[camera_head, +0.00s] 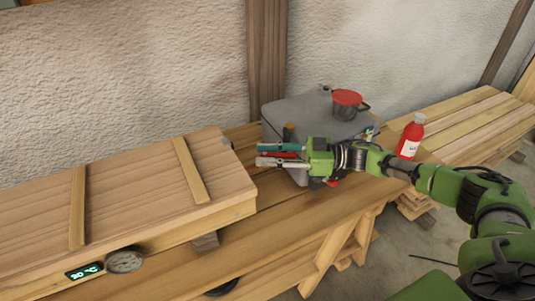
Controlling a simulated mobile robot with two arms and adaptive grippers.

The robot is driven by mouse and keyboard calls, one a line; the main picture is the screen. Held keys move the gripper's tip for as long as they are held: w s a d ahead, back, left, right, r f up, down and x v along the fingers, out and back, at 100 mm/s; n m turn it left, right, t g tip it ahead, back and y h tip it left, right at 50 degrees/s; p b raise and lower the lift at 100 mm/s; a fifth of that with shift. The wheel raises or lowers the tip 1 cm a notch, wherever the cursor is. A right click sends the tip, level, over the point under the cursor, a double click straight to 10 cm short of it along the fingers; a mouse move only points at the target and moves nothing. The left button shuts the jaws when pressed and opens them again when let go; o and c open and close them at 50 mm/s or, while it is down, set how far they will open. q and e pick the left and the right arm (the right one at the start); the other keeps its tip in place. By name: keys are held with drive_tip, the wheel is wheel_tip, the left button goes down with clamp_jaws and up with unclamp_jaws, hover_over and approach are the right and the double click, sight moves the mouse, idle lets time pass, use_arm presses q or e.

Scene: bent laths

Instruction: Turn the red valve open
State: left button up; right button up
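My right gripper (258,155) reaches in from the right, in front of the grey steam box. Its two fingers point left and stand a small gap apart. A red piece (285,155) shows between the fingers; it may be the valve handle. I cannot tell whether the fingers press on it or it lies behind them. Another small red part (332,183) shows just below the gripper's body, mostly hidden. I cannot tell which red part is the valve. My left gripper is out of view.
The grey box (300,112) carries a red-lidded pot (346,104). A red bottle (411,137) stands right of it. A long wooden chest (130,190) with a dial (125,261) and a temperature display (84,271) fills the left. Planks (480,125) lie at the right.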

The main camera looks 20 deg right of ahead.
drive_tip(key=v, duration=1.2)
